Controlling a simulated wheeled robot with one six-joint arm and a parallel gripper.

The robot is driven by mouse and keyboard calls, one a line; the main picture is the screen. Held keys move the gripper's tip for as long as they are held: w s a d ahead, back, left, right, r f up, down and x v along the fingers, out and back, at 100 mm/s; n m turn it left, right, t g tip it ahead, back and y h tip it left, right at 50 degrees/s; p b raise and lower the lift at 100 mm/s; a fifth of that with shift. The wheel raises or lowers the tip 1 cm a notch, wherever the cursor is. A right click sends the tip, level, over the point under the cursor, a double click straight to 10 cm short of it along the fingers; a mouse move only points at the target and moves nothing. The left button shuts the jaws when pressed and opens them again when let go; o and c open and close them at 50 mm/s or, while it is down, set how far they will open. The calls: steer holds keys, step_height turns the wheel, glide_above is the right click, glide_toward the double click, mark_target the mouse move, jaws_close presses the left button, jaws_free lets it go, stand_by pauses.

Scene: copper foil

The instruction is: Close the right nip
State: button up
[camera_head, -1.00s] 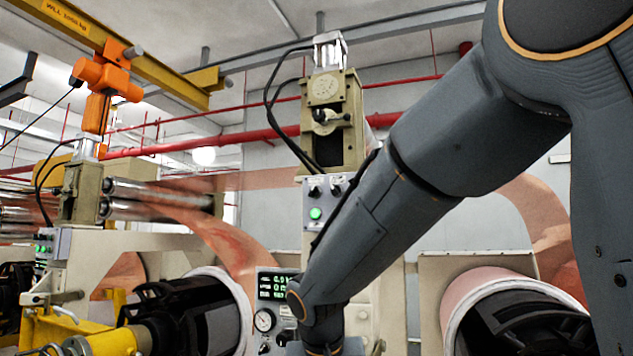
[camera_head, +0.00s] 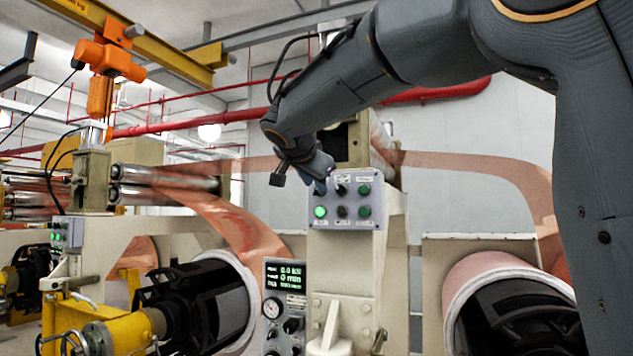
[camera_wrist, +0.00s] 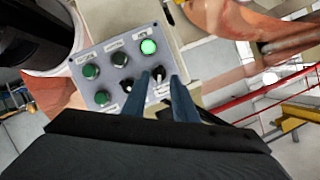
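A grey control box (camera_head: 350,226) sits on a beige stand in the head view, with two rows of controls; its lower-left button (camera_head: 320,211) glows green. My gripper (camera_head: 319,186) is at its upper-left corner, covering part of the upper-left control. In the wrist view the box (camera_wrist: 78,67) appears turned around. My two blue fingers (camera_wrist: 159,76) are apart, one each side of a black selector knob (camera_wrist: 158,74); contact cannot be told. The right nip's rollers (camera_head: 381,140) show partly behind my arm, with copper foil (camera_head: 455,166) running rightward from them; the nip gap is hidden.
Another pair of rollers (camera_head: 165,186) with foil stands at left. A gauge panel (camera_head: 285,305) stands below the box. Large foil rolls (camera_head: 480,272) sit low on both sides. An orange hoist (camera_head: 108,60) hangs at upper left.

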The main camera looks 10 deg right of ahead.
steer(key=shift+p+x, duration=0.45)
steer(key=shift+x, duration=1)
jaws_close()
